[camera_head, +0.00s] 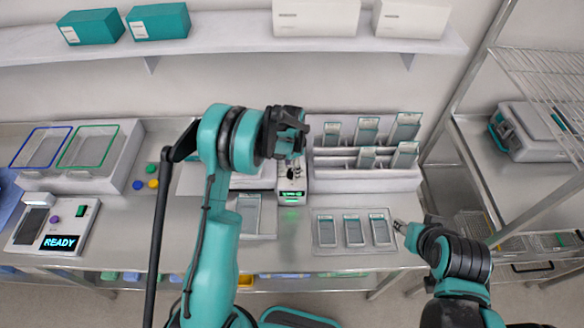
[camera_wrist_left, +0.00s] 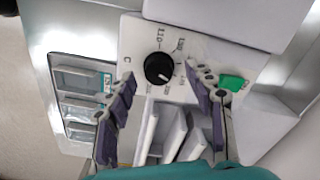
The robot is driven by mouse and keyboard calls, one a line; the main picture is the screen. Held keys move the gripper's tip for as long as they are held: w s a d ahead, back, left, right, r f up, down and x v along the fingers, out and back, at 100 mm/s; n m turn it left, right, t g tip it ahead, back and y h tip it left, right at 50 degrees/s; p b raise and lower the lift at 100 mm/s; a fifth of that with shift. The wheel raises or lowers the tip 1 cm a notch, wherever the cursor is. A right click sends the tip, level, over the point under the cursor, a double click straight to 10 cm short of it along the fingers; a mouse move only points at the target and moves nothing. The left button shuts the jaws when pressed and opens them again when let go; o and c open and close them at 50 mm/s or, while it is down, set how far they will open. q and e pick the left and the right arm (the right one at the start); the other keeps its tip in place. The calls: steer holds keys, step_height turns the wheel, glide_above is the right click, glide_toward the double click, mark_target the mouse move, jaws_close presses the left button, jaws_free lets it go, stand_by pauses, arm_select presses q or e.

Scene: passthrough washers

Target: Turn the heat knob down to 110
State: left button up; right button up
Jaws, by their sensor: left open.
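In the left wrist view a round black heat knob (camera_wrist_left: 158,68) sits on a white panel (camera_wrist_left: 135,45) with printed marks around it. One mark near the top reads 110; the others are too small to read surely. A pale pointer line on the knob seems to face the lower right. My left gripper (camera_wrist_left: 162,73) is open, with one finger on each side of the knob and apparently not touching it. In the head view my left gripper (camera_head: 288,128) hides the knob. My right gripper (camera_head: 401,227) is low at the right; its jaws are too small to judge.
A small device with a lit green display (camera_head: 292,196) stands below my left gripper. A slotted rack (camera_head: 365,180) holds several slides or cassettes to its right. A tray (camera_head: 318,238) with three cassettes lies in front. A box reading READY (camera_head: 60,242) stands at far left.

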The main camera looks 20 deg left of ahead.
arm_select(q)
steer(key=shift+f, duration=0.4)
steer(key=shift+s+f, duration=0.15)
steer(key=shift+c, duration=0.4)
steer(key=c, duration=1.1)
